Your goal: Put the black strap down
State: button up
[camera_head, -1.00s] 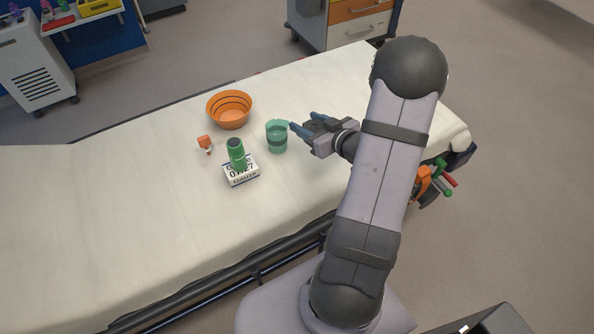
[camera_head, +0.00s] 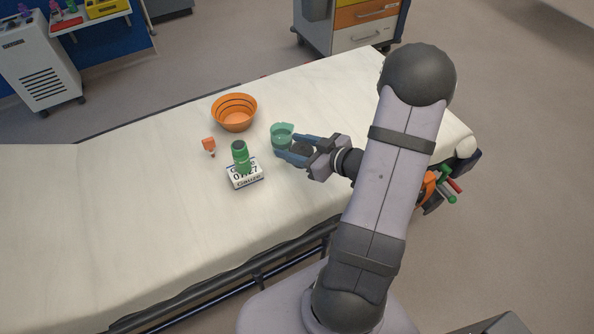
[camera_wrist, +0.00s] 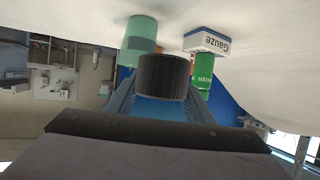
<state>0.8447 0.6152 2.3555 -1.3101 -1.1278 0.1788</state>
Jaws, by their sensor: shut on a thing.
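The black strap, a rolled ribbed cylinder (camera_wrist: 164,76), sits between the two fingers of my gripper (camera_wrist: 162,96) in the wrist view. In the head view my gripper (camera_head: 293,147) is shut on the strap (camera_head: 302,149), which shows as a dark shape between the blue fingers. The gripper is over the white stretcher mattress (camera_head: 130,200), just right of and in front of the teal cup (camera_head: 282,133). I cannot tell how high the strap is above the mattress.
An orange bowl (camera_head: 234,112) stands behind and left of the cup. A gauze box (camera_head: 244,178) with a green bottle (camera_head: 240,155) lies front left. A small orange-topped item (camera_head: 209,146) is farther left. The mattress's left and front parts are clear.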

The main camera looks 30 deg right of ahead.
aim_at(295, 174)
jog(key=shift+f+b, duration=0.5)
jog(key=shift+f, duration=3.75)
jog(key=shift+f, duration=0.1)
jog(key=o, duration=1.1)
jog(key=shift+c, duration=0.2)
jog(key=v, duration=1.2)
jog(key=shift+w+d, duration=0.1)
